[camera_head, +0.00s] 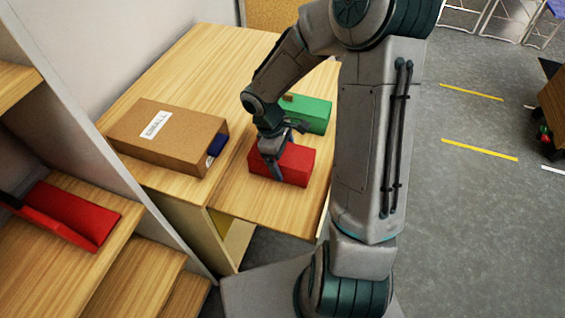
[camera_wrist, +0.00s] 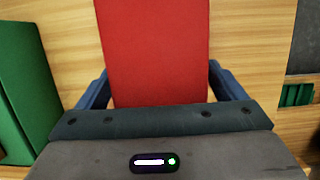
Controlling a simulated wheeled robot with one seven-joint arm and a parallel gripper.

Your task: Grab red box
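The red box (camera_head: 296,164) lies on the wooden table, near its front right part. My gripper (camera_head: 280,156) is at the box's left part, reaching down from above with one finger in front of the box. In the wrist view the red box (camera_wrist: 155,50) fills the middle, and the fingers of my gripper (camera_wrist: 160,68) stand on both sides of it, close to its edges. No clear gap shows between fingers and box, so I cannot tell whether they press on it. The fingertips are partly hidden.
A green box (camera_head: 308,114) is behind the red one; it also shows in the wrist view (camera_wrist: 22,90). A brown cardboard box (camera_head: 168,137) with a dark blue item at its open end is to the left. A red bin (camera_head: 70,215) sits on the left shelf.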

